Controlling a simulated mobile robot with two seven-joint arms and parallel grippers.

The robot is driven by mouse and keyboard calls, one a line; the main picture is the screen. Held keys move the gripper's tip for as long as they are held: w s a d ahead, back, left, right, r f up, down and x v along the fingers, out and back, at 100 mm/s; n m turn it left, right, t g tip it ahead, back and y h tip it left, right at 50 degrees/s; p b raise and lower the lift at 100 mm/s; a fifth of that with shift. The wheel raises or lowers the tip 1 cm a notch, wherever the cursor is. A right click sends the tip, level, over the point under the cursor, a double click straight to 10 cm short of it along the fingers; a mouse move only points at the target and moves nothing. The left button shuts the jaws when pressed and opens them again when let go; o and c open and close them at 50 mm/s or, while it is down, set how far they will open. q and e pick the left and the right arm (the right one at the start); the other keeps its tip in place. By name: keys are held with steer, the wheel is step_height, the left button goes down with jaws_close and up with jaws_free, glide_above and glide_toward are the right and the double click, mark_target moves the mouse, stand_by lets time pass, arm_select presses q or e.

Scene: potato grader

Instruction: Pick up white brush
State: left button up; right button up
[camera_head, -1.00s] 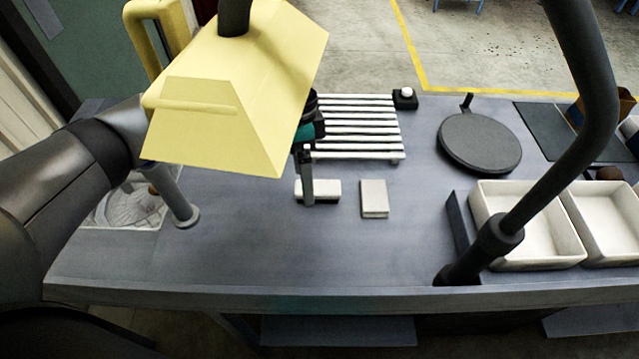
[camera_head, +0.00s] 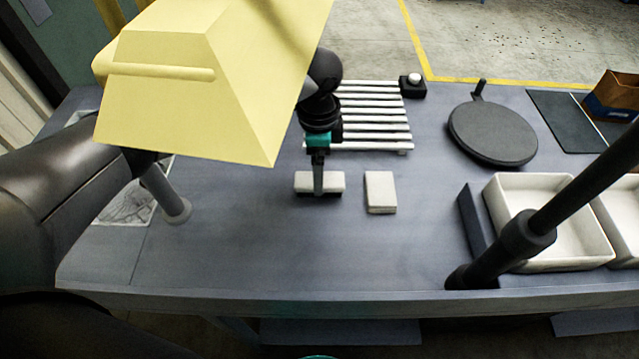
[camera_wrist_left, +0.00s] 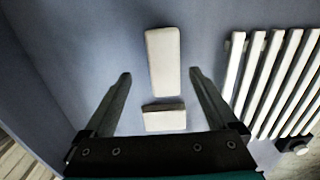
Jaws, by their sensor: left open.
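Two small white blocks lie near the middle of the grey table. The left block (camera_head: 332,181) lies crosswise with a dark lower edge and looks like the white brush; the right block (camera_head: 381,192) lies lengthwise. I cannot see bristles on either. My left gripper (camera_head: 318,183) points down over the left block, a finger hiding its middle. In the left wrist view, the long white block (camera_wrist_left: 163,60) shows between and beyond the open fingers, and the other block (camera_wrist_left: 165,118) is nearer the gripper base. The gripper holds nothing. My right gripper is out of view.
A yellow hood (camera_head: 190,100) hangs close left of my left gripper. A white slatted rack (camera_head: 375,115) stands behind the blocks. A round black plate (camera_head: 492,133), white bins (camera_head: 545,264) and a dark pole (camera_head: 528,236) are at right.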

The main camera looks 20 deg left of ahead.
arm_select(q)
steer(key=f, duration=0.5)
steer(key=shift+w+b, duration=0.3)
steer(key=shift+b, duration=0.1)
steer(key=shift+c, duration=0.2)
jaws_close()
step_height(320, 180, up, 10)
steer(key=shift+r+p, duration=0.1)
steer(key=shift+p, duration=0.6)
steer(key=c, duration=0.6)
jaws_free()
steer(key=c, duration=0.6)
